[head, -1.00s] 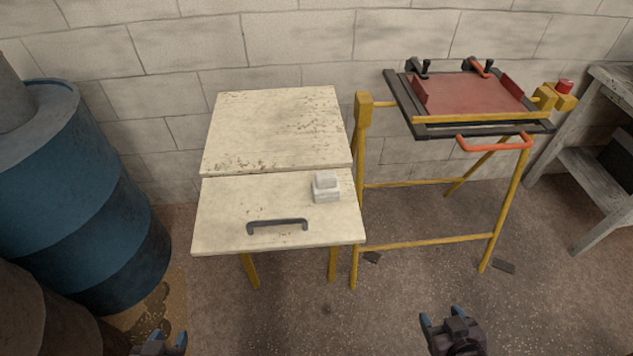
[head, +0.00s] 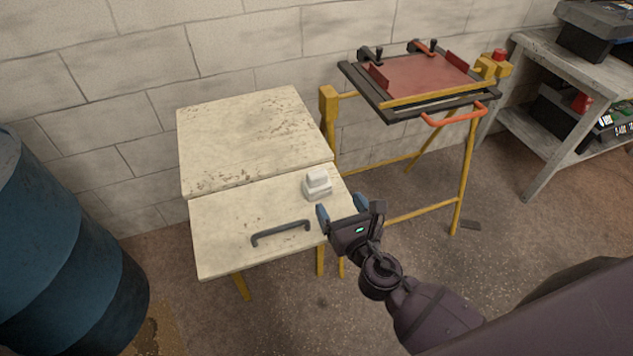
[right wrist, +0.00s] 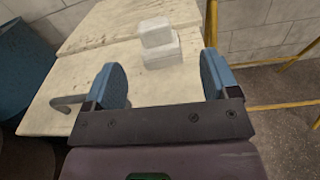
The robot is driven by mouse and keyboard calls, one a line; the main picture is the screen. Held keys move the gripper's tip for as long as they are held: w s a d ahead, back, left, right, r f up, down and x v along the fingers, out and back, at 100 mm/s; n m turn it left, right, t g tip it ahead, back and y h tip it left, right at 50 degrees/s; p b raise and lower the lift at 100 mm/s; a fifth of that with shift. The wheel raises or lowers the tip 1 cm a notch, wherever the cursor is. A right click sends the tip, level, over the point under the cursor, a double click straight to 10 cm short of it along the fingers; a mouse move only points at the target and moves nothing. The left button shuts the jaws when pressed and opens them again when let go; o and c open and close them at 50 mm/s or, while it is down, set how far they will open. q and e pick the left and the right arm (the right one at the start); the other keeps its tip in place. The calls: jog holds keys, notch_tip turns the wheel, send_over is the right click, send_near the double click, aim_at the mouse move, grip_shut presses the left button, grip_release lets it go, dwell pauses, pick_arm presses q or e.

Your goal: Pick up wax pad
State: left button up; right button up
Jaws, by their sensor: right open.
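The wax pad (head: 317,184) is a small whitish stepped block. It rests on the front panel of the pale worn table, near that panel's right side. It also shows in the right wrist view (right wrist: 160,46), beyond and between my fingertips. My right gripper (head: 340,209) is open and empty, with blue-padded fingers pointing at the pad. It is just in front of the pad and apart from it. In the right wrist view my right gripper (right wrist: 170,78) spans the pad's width. My left gripper is not in view.
The pale table (head: 250,130) has a dark handle (head: 280,232) on its front panel. A yellow frame stand with a red plate (head: 420,76) is at the right. A blue barrel (head: 60,250) stands at the left. A grey shelf (head: 560,65) is at far right.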

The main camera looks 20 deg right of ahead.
aim_at(317, 172)
jog(key=shift+w+a+n, duration=0.25)
jog(key=shift+w+n, duration=0.05)
jog(key=shift+n, duration=0.2)
jog(key=shift+y, duration=0.3)
jog(key=w, duration=0.5)
jog(key=shift+a, duration=0.25)
jog(key=w, duration=0.4)
jog(key=shift+a+r+p, duration=0.3)
jog(key=shift+p, duration=0.05)
jog(key=shift+w, duration=0.65)
jog(key=c, duration=1)
jog(key=shift+c, duration=0.2)
